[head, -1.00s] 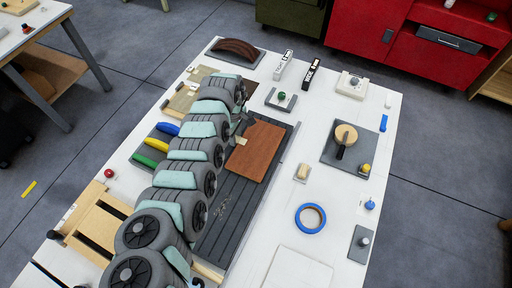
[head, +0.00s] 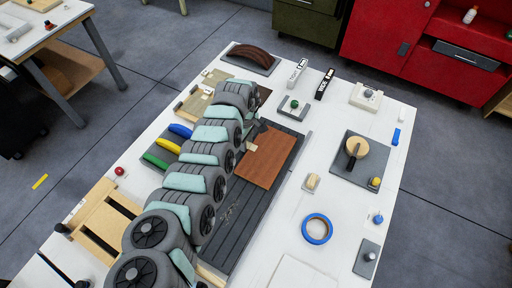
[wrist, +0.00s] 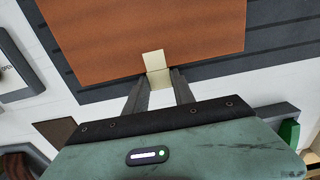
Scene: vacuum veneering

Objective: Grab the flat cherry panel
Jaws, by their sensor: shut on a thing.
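The flat cherry panel (head: 268,158) is a reddish-brown rectangle over the dark grooved board (head: 228,222) in the middle of the table. It also fills the upper part of the wrist view (wrist: 140,35). A small cream tab (wrist: 153,61) is at its edge. My gripper (wrist: 157,80) has its two fingers on either side of this tab and is shut on it at the panel's edge. In the head view my gripper (head: 256,134) is at the panel's far left corner, partly hidden by my arm. I cannot tell whether the panel touches the board.
Blue, yellow and green-handled tools (head: 168,146) lie left of my arm. A curved brown piece (head: 252,54) stands at the far end.

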